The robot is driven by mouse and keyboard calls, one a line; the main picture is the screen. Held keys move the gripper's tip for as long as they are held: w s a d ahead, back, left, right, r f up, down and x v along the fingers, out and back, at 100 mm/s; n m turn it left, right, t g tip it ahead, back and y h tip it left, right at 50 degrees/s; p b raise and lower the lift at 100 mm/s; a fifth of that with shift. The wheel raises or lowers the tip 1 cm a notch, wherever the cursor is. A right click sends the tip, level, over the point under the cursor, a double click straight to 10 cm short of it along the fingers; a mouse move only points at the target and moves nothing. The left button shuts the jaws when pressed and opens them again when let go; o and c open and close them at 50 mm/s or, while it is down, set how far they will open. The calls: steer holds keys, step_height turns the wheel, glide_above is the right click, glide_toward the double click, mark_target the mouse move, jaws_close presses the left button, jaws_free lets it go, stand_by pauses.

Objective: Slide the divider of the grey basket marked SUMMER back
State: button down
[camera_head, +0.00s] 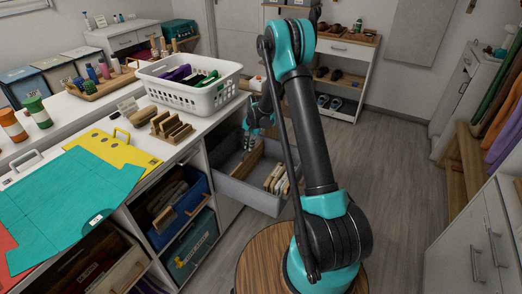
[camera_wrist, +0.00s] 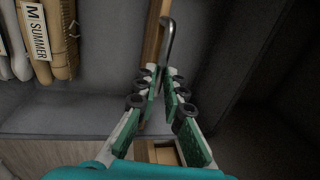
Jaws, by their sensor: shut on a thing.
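The grey basket (camera_head: 250,190) is pulled out from the counter unit, and its inner wall shows in the wrist view (camera_wrist: 70,117). A label reading M SUMMER (camera_wrist: 38,32) is on a tan item at upper left of the wrist view. The divider (camera_wrist: 153,32) is a brown wooden board standing in the basket, with a bent metal rod beside its top. My gripper (camera_wrist: 161,75) reaches down into the basket and is shut on the divider; its fingers hide the gripped part. In the head view my gripper (camera_head: 249,138) is at the basket's far left part.
Several tan items (camera_head: 276,178) stand in the basket's right part. A white crate (camera_head: 190,85) and a wooden rack (camera_head: 170,127) are on the counter left of the basket. Blue and teal bins (camera_head: 191,245) fill the cubbies below. The floor at right is clear.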

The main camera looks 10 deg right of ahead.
steer(key=shift+w+a, duration=0.6)
steer(key=shift+a, duration=0.25)
steer(key=shift+w+a, duration=0.6)
steer(key=shift+a, duration=0.2)
steer(key=c, duration=1.6)
jaws_free()
step_height(320, 180, up, 12)
steer(key=s+d, duration=0.1)
steer(key=d, duration=0.1)
steer(key=shift+s, duration=0.2)
